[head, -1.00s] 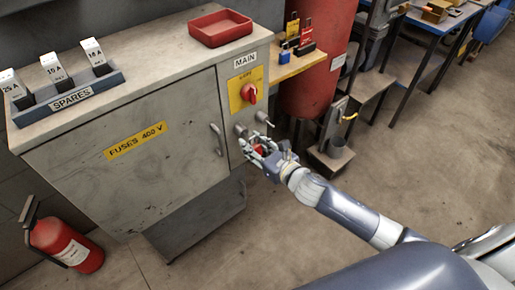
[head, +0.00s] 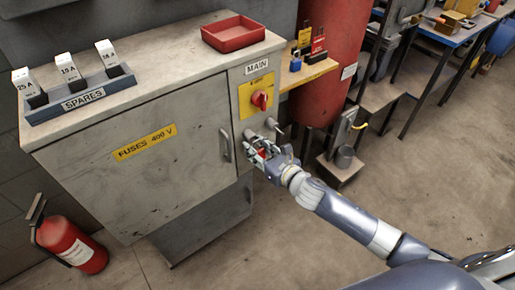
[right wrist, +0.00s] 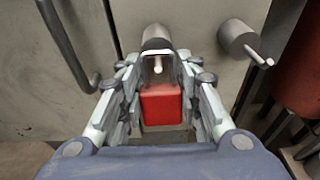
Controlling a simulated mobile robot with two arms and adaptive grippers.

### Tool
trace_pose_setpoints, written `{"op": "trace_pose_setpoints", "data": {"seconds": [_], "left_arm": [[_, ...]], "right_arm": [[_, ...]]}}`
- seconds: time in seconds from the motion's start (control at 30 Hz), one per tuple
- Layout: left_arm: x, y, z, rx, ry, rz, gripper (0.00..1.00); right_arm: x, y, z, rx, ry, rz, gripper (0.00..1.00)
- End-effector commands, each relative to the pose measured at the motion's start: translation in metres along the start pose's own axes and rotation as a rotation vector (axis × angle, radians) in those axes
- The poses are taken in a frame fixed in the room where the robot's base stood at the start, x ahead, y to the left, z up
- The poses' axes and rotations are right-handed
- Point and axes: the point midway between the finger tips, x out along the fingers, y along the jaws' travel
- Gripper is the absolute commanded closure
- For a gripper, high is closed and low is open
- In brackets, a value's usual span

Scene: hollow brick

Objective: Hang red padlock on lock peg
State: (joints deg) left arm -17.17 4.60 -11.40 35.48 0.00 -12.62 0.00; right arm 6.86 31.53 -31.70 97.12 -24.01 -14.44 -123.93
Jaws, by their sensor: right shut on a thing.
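My right gripper (head: 262,151) is in front of the narrow right panel of the grey cabinet, below the red switch. It is shut on the red padlock (right wrist: 162,104), with the body between its fingers and the shackle upward. In the head view the fingers hide most of the padlock. The left peg (right wrist: 156,38) sticks out just behind the shackle. Its thin tip appears inside the shackle loop in the right wrist view; I cannot tell whether it passes through. A second peg (right wrist: 236,38) is to the right; it also shows in the head view (head: 279,130). My left gripper is not in view.
A red rotary switch (head: 260,100) is above the pegs. The cabinet door handle (head: 226,146) is left of my gripper. A shelf (head: 312,72) with more padlocks and a red cylinder (head: 338,55) stand to the right. A red tray (head: 233,44) lies on the cabinet top.

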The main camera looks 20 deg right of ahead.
Motion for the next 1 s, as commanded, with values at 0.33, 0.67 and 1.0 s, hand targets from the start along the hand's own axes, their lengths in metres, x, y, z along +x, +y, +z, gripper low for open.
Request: {"op": "trace_pose_setpoints", "data": {"seconds": [0.33,0.67,1.0], "left_arm": [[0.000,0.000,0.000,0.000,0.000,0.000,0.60],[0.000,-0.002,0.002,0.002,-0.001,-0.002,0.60],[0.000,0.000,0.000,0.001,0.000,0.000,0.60]], "right_arm": [[0.000,0.000,0.000,0.000,-0.001,0.000,0.45],[-0.002,0.000,-0.001,0.000,0.001,-0.001,0.45],[-0.052,0.000,-0.002,-0.002,0.004,0.001,0.45]]}}
